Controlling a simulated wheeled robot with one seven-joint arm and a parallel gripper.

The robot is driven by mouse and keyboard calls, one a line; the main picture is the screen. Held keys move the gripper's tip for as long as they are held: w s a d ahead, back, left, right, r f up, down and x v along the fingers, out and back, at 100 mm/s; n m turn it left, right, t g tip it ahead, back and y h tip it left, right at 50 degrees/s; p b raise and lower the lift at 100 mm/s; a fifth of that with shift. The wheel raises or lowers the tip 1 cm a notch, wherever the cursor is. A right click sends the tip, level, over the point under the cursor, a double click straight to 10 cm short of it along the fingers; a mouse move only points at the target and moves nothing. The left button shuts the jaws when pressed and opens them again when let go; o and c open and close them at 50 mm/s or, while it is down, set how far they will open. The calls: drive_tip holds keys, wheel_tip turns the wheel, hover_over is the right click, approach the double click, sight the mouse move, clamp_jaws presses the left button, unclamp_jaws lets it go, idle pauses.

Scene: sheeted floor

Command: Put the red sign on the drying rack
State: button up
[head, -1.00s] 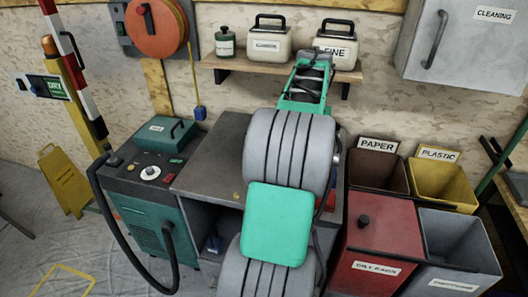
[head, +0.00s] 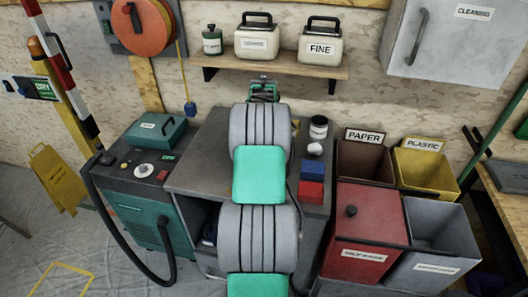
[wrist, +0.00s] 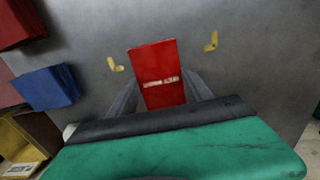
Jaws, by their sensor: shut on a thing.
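The red sign (wrist: 158,62), a flat red plate with a line of pale lettering, shows in the middle of the wrist view. My gripper (wrist: 163,88) is shut on it, with a grey finger at each side. The sign is over or in front of a grey surface (wrist: 270,75); I cannot tell whether it touches it. Two small yellow hook-like pieces (wrist: 115,65) (wrist: 211,42) are on that surface, one on each side of the sign. In the head view my arm hides the gripper and the sign. I cannot make out a drying rack for certain.
A shelf (head: 225,62) holds two canisters. Bins stand right, including a red lidded one (head: 365,225); a green machine (head: 140,215) stands left.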

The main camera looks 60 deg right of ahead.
drive_tip(key=shift+f, duration=0.25)
drive_tip(key=o, duration=1.3)
drive_tip(key=shift+r, duration=0.1)
drive_tip(key=shift+o, duration=0.2)
